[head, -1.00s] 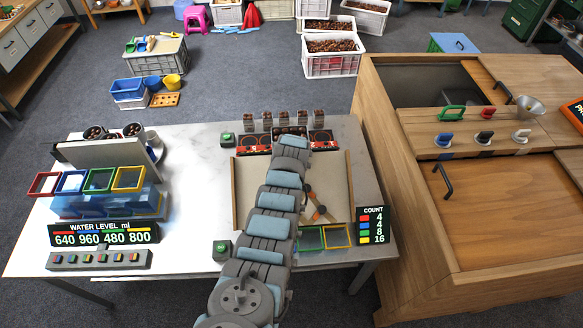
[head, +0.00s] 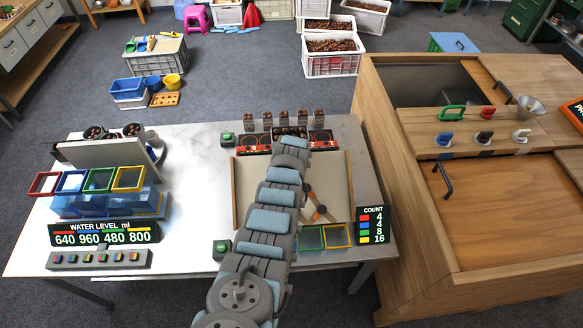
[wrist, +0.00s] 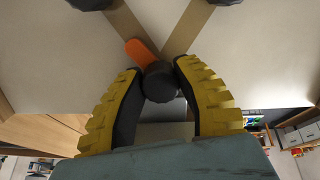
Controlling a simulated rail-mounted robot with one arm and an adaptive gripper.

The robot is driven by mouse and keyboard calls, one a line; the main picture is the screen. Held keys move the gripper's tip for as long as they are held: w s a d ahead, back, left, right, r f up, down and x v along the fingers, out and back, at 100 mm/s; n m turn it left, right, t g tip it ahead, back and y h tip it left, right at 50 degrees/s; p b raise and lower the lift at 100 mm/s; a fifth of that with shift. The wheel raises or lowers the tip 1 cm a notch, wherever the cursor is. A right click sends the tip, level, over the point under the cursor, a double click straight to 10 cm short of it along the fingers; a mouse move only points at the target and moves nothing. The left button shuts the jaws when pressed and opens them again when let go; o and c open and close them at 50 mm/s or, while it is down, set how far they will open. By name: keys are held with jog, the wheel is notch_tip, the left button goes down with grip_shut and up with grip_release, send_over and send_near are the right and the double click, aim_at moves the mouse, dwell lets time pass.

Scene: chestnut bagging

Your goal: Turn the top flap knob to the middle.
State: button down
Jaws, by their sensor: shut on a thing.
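In the wrist view, my gripper (wrist: 159,90) has its two yellow ribbed fingers closed on the sides of a dark round knob (wrist: 158,82). An orange flap (wrist: 140,52) sticks out from this knob, slanting up and left. Tan strips meet near it on the pale board (wrist: 82,62). In the head view, the sorting board (head: 240,190) stands on the table, and my arm covers its middle, hiding the held knob and my fingers.
Green and yellow framed bins (head: 335,236) sit at the board's lower edge, beside the count display (head: 372,224). Chestnut cups (head: 301,117) stand behind the board. Water tanks (head: 105,203) are at left; a wooden cabinet (head: 410,190) is at right.

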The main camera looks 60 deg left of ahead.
jog(key=shift+m, duration=0.3)
jog(key=m, duration=0.2)
jog(key=shift+f+m+b, duration=0.1)
jog(key=shift+m+b, duration=0.3)
jog(key=shift+m+g+y+b, duration=0.3)
jog(key=shift+m, duration=1.8)
jog(key=shift+s, duration=0.1)
jog(key=c, duration=0.7)
grip_release()
jog(key=shift+r, duration=0.2)
